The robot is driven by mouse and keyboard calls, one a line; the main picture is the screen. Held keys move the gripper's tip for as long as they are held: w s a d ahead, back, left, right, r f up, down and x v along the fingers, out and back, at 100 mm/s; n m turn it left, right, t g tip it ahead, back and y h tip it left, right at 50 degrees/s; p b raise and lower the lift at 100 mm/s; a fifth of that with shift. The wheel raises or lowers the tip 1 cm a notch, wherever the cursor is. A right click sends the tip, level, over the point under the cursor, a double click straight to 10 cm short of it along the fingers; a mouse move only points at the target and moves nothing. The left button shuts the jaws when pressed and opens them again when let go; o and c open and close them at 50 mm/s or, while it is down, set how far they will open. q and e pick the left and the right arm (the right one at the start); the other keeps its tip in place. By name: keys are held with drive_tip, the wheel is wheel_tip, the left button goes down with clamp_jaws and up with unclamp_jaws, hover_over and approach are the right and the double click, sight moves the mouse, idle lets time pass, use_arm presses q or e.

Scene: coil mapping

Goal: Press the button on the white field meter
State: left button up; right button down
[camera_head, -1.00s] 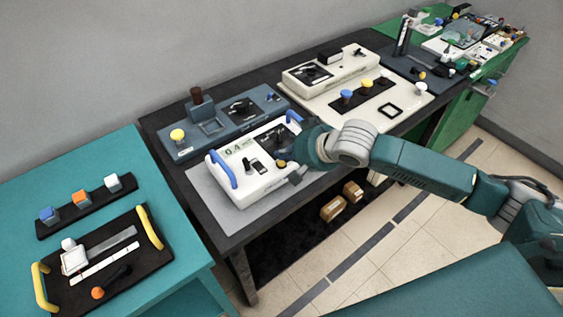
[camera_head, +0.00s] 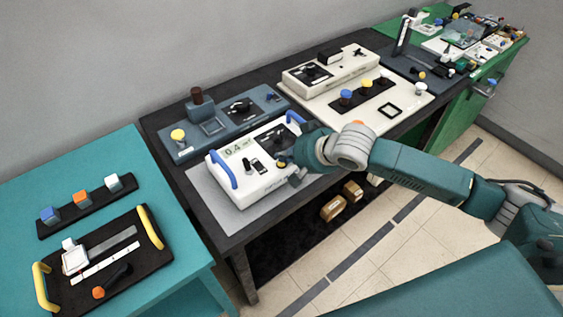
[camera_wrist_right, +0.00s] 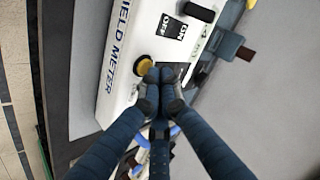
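The white field meter (camera_head: 238,190) stands on a grey mat on the dark table, with blue handles at its ends and a small display (camera_head: 238,148). Its "FIELD METER" lettering shows in the right wrist view (camera_wrist_right: 118,40). A round yellow button (camera_wrist_right: 141,65) sits on its face near a black ON/OFF label. My right gripper is over the meter's right part in the head view (camera_head: 289,168). In the wrist view its fingertips (camera_wrist_right: 160,76) are together and empty, right at the button's edge. I cannot tell whether they touch it. My left gripper is not in view.
A blue-grey device (camera_head: 180,147) with a yellow knob stands behind the meter. A cream device (camera_head: 340,70) and a panel with several coloured knobs are to the right. A teal table (camera_head: 100,160) with a dark handled tray is at left. Small boxes (camera_head: 333,208) lie below.

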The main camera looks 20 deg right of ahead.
sight(284, 164)
drive_tip(key=shift+f, duration=0.4)
idle(0.6)
drive_tip(key=shift+r+p, duration=0.8)
drive_tip(key=shift+p, duration=0.3)
wheel_tip(284, 164, up, 5)
drive_tip(key=p, duration=0.5)
drive_tip(key=shift+r+p, duration=0.1)
drive_tip(key=shift+p, duration=0.3)
